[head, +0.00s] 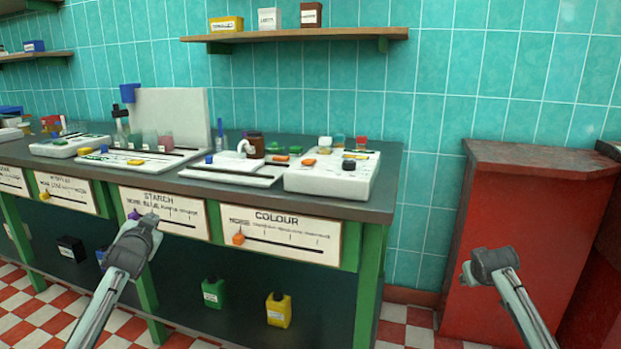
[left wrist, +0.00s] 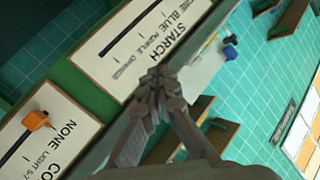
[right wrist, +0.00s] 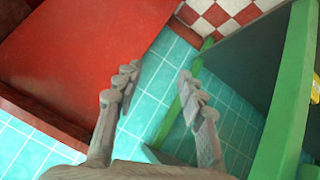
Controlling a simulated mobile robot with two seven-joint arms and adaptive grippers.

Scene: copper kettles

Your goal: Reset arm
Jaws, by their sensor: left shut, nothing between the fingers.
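My left gripper (head: 150,219) is shut and empty, in front of the STARCH panel (head: 180,207) on the bench front. In the left wrist view its fingertips (left wrist: 156,78) meet, with nothing between them. A purple slider knob (head: 133,215) shows just left of the fingertips in the head view; I cannot tell whether they touch. My right gripper (head: 472,270) is in front of the red cabinet (head: 540,200). In the right wrist view its fingers (right wrist: 157,78) are apart with nothing between them.
The bench (head: 385,205) carries white trays with jars and coloured blocks. An orange knob (head: 238,238) sits on the COLOUR panel (head: 285,240). Green and yellow containers (head: 278,310) stand below. A shelf (head: 300,35) hangs above. There is a gap between bench and cabinet.

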